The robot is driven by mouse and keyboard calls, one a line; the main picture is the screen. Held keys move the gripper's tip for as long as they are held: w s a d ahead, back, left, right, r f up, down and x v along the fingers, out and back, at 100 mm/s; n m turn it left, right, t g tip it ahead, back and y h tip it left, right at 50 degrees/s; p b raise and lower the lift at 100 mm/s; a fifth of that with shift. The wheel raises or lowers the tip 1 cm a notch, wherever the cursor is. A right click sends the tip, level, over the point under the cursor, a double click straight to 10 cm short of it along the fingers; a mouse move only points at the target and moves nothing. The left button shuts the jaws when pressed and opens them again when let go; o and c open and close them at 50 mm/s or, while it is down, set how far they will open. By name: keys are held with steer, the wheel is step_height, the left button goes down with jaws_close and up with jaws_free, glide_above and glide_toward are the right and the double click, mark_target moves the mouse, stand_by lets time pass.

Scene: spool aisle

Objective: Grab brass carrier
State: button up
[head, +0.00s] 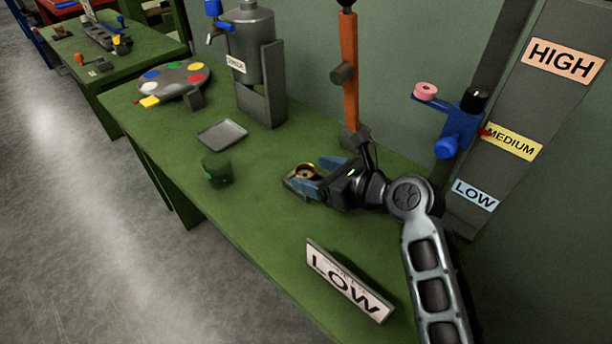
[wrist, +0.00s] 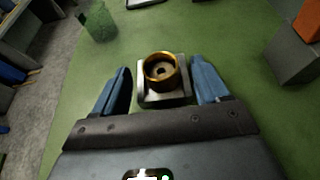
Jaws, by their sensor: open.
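The brass carrier (head: 304,171) is a round golden ring-like cup seated on a small grey square block on the green bench. In the wrist view the brass carrier (wrist: 161,70) stands upright between my fingers, with a dark hole in its centre. My gripper (head: 310,180) is open, with one blue finger on each side of the carrier and its block. In the wrist view my gripper (wrist: 162,90) shows a gap between each finger and the brass. The lower part of the carrier is hidden in the block.
A dark green cup (head: 216,169) and a grey tray (head: 222,134) lie left of my gripper. An orange post (head: 348,75) stands close behind it. A LOW sign (head: 348,281) is at the near edge. A blue slider (head: 460,128) is on the level board at right.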

steer(key=shift+x, duration=1)
steer(key=shift+r, duration=0.1)
steer(key=c, duration=1.2)
